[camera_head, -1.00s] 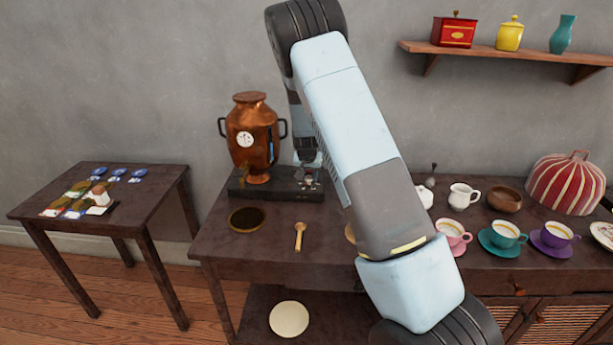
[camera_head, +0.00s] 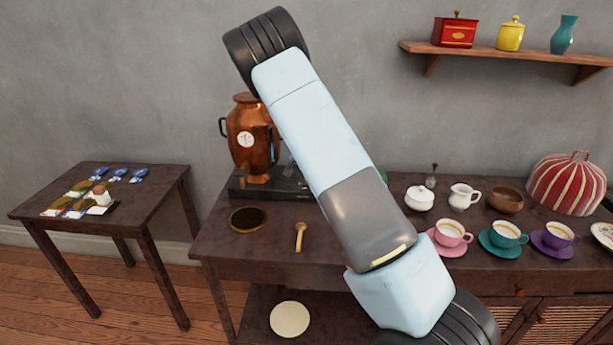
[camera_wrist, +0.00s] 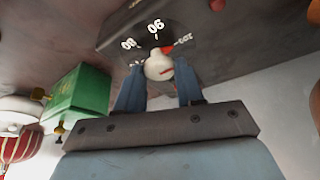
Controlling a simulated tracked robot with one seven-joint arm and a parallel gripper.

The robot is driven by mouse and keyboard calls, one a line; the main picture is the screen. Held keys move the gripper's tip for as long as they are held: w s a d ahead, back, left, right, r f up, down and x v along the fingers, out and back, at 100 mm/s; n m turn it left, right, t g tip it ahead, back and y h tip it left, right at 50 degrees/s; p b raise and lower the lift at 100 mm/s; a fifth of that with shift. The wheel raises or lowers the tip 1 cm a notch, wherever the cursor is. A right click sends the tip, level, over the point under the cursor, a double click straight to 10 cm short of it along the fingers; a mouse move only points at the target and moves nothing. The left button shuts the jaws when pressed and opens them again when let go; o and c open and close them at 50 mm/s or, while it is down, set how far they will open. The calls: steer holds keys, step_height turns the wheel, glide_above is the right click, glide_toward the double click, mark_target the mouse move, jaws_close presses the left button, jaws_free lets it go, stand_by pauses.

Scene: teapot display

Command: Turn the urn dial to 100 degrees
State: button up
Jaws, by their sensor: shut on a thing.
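The copper urn (camera_head: 250,140) stands on a black base (camera_head: 240,185) at the back of the table, with a white round gauge (camera_head: 245,139) on its front. In the wrist view, the pale dial knob (camera_wrist: 158,67) sits on the dark base panel, among white printed numbers (camera_wrist: 142,33). The knob has a red mark, and another red mark shows just beyond its edge; the exact reading is unclear. My gripper (camera_wrist: 160,86) is shut on the knob, one blue-grey finger at each side. In the head view my arm hides the gripper and dial.
A green box (camera_wrist: 82,92) is close to my gripper in the wrist view. A wooden spoon (camera_head: 300,236) and a dark round dish (camera_head: 246,219) lie before the urn. A white sugar bowl (camera_head: 419,198), jug (camera_head: 464,197) and several cups stand to the right.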

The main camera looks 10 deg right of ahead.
steer(key=shift+w+a, duration=0.1)
steer(key=shift+a, duration=0.25)
steer(key=o, duration=1)
steer(key=shift+d, duration=0.1)
steer(key=shift+o, duration=0.2)
steer(key=shift+d, duration=0.1)
steer(key=v, duration=1.3)
steer(key=shift+s+r, duration=0.2)
steer(key=shift+s, duration=0.05)
